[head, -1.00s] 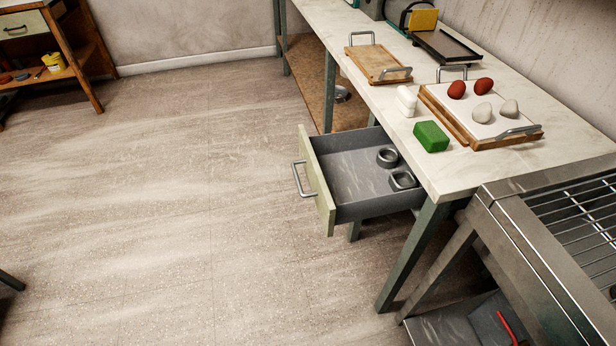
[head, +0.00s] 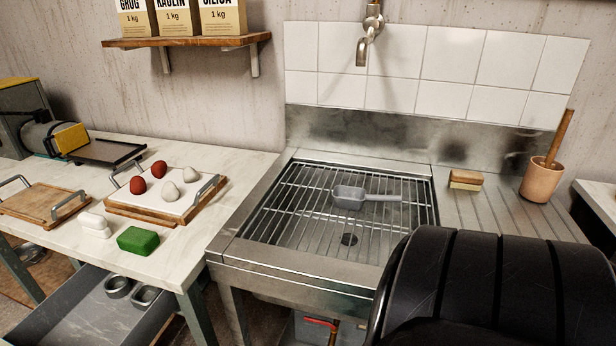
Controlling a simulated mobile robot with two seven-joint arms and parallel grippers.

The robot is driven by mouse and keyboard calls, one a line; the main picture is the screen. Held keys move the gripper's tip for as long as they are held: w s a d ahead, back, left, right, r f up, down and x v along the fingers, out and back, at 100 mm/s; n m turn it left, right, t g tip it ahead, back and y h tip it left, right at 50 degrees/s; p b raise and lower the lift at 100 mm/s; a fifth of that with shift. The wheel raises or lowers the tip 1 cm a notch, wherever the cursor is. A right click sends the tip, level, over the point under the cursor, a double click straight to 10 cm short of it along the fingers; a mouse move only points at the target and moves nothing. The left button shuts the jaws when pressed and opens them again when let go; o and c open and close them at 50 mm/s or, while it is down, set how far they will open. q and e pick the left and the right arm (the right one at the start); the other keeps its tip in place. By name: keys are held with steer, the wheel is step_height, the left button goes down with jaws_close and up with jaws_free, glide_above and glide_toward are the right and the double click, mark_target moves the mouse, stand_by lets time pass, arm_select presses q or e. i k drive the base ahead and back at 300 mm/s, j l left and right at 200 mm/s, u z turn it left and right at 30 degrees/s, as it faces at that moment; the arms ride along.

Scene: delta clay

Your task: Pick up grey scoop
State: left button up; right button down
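The grey scoop (head: 350,196) lies on the wire rack (head: 290,212) over the metal sink, its handle pointing right. A large black ribbed shape, which looks like part of my own arm, fills the lower right of the head view. It hides part of the sink's front and the right drainboard. Neither of my grippers shows.
The worktop left of the sink holds a tray (head: 145,210) with red and grey lumps, a green block (head: 138,240) and a white block (head: 94,226). The drawer (head: 85,309) below stands open. A brush (head: 466,179) and a clay pot (head: 541,181) stand on the drainboard. A faucet (head: 368,35) hangs above.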

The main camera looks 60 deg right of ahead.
mark_target(368, 200)
steer(key=z, duration=2.25)
